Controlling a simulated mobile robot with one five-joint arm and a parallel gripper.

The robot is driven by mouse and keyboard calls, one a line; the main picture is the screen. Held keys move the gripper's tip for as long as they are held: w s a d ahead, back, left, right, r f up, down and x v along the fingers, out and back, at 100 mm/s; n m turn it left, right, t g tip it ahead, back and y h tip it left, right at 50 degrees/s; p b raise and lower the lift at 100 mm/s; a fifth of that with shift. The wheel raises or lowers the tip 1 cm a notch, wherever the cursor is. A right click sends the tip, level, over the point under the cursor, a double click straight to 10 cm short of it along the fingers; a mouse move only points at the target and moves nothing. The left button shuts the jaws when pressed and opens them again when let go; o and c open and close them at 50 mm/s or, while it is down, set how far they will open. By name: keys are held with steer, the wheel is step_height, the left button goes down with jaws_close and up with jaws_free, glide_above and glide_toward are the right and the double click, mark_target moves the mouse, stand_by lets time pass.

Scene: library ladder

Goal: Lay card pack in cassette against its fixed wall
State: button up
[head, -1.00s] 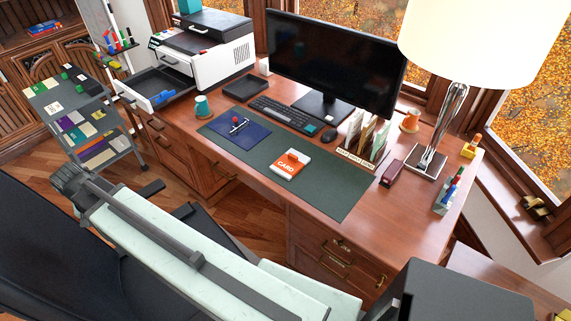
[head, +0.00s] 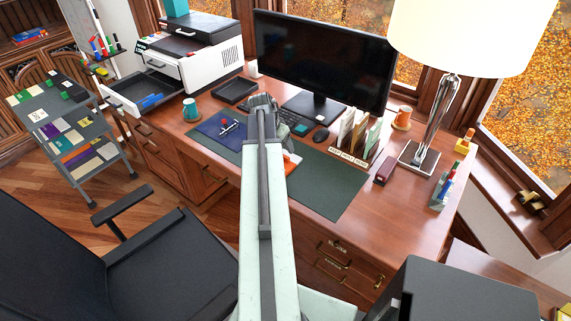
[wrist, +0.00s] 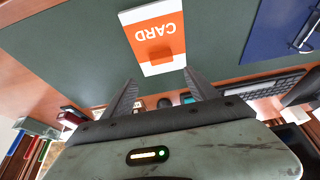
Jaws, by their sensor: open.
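The card pack (wrist: 155,38), an orange and white box marked CARD, lies flat on the green desk mat. In the head view my arm hides most of it and only an orange edge (head: 292,163) shows. The cassette (head: 146,84) is the open grey tray pulled out of the white printer at the left, with a blue piece (head: 151,100) inside. I cannot tell which of its walls is fixed. My gripper (wrist: 162,92) is open and empty, its fingers pointing towards the near edge of the pack in the wrist view, apart from it.
The monitor (head: 318,60), keyboard, mouse (head: 321,135), file sorter (head: 355,138) and lamp (head: 440,115) stand around the mat. A black chair (head: 150,260) stands in front.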

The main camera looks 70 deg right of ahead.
mark_target(285, 156)
steer(key=b+x, duration=0.3)
steer(key=x, duration=0.1)
steer(key=b+x, duration=0.4)
steer(key=shift+w+a+f+b, duration=0.15)
steer(key=shift+w+b, duration=0.05)
steer(key=shift+b, duration=0.1)
jaws_close()
